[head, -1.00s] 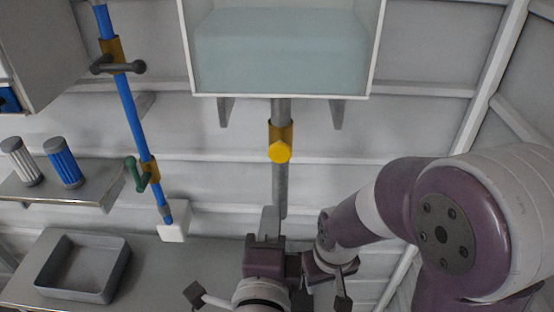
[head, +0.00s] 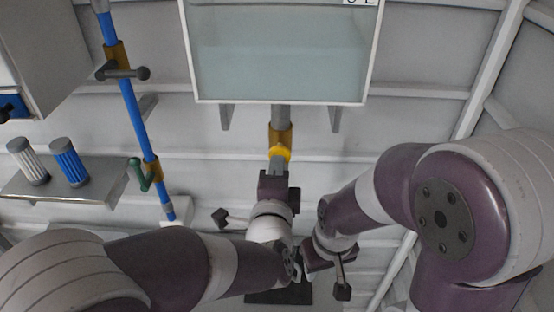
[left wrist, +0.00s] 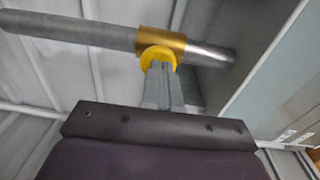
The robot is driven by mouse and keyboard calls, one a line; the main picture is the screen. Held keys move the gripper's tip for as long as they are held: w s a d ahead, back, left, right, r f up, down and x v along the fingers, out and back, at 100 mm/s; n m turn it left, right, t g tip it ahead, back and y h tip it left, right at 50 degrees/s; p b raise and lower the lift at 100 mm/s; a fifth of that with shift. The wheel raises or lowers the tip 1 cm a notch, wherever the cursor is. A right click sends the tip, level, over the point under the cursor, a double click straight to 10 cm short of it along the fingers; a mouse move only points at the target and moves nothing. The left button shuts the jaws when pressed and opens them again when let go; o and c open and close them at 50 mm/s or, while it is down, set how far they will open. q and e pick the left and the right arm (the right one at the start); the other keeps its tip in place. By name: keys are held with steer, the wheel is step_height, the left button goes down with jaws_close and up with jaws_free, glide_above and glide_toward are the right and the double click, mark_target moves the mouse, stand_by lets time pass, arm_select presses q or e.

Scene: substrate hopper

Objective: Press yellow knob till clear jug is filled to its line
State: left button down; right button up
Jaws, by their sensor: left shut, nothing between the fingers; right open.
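The yellow knob (head: 279,153) sits on a brass collar (head: 281,135) on the grey pipe below the hopper (head: 280,60). My left gripper (head: 278,163) is shut and empty, its fingertips at the knob's lower edge. In the left wrist view the shut fingertips (left wrist: 161,68) overlap the lower part of the knob (left wrist: 158,54); I cannot tell whether they press on it.
A blue pipe (head: 133,112) with a grey handle (head: 123,73) and a green handle (head: 142,174) runs down at the left. A shelf (head: 85,191) carries a white and a blue cylinder. A dark flat slab (head: 280,293) shows low, beneath my wrists.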

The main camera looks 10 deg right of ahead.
arm_select(q)
steer(key=shift+w, duration=0.25)
arm_select(e)
steer(key=shift+r, duration=0.1)
